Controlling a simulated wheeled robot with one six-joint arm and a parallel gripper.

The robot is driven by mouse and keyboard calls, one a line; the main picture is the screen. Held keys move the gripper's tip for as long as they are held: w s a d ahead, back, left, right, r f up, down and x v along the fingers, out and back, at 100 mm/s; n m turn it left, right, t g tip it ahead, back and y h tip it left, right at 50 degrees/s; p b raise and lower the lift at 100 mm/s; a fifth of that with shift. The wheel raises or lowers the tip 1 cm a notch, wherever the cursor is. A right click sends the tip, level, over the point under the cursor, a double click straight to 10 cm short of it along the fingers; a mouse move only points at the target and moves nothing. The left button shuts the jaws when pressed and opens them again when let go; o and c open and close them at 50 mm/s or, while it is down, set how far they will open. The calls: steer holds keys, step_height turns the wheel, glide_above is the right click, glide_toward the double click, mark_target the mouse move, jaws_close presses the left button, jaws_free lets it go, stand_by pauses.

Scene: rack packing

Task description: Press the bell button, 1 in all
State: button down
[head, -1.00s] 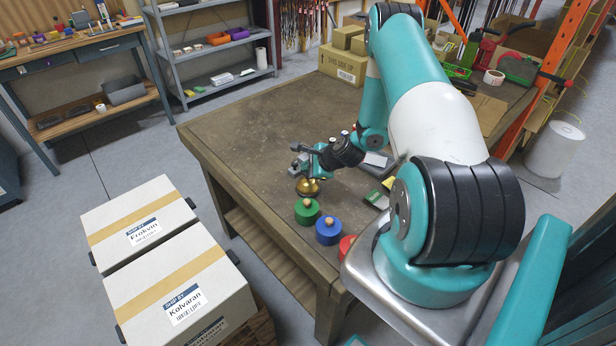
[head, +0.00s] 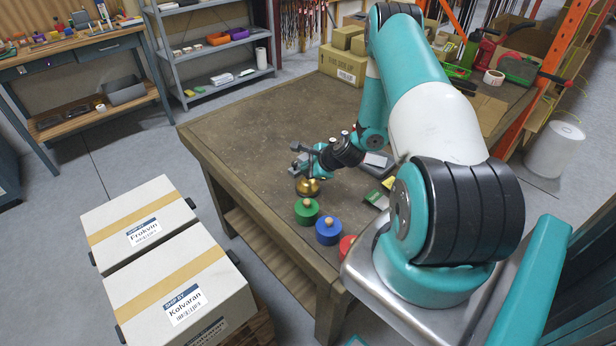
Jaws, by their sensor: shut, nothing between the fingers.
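A brass bell (head: 308,187) stands on the brown workbench (head: 240,125), near its left front edge. My gripper (head: 297,168) is over the bell, with its fingers pointing left and down. The fingers are shut and hold nothing. The bell's button is hidden by my gripper or too small to make out, so I cannot tell whether the fingers touch it.
Green (head: 306,211), blue (head: 328,231) and red (head: 347,246) round weights with wooden knobs stand in front of the bell. A dark device (head: 376,163) lies to its right. Two labelled cartons (head: 170,285) stand left of the bench. The bench's far left is clear.

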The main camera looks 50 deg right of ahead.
stand_by(0.3)
steer(key=shift+f+b, duration=0.4)
steer(key=shift+f, duration=0.05)
steer(key=shift+f+b, duration=0.35)
steer(key=shift+f, duration=0.05)
stand_by(0.6)
steer(key=shift+r, duration=0.1)
steer(key=shift+r+p, duration=0.6)
steer(key=shift+r, duration=0.2)
step_height(320, 180, up, 5)
steer(key=p, duration=0.3)
steer(key=shift+p, duration=0.4)
stand_by(0.6)
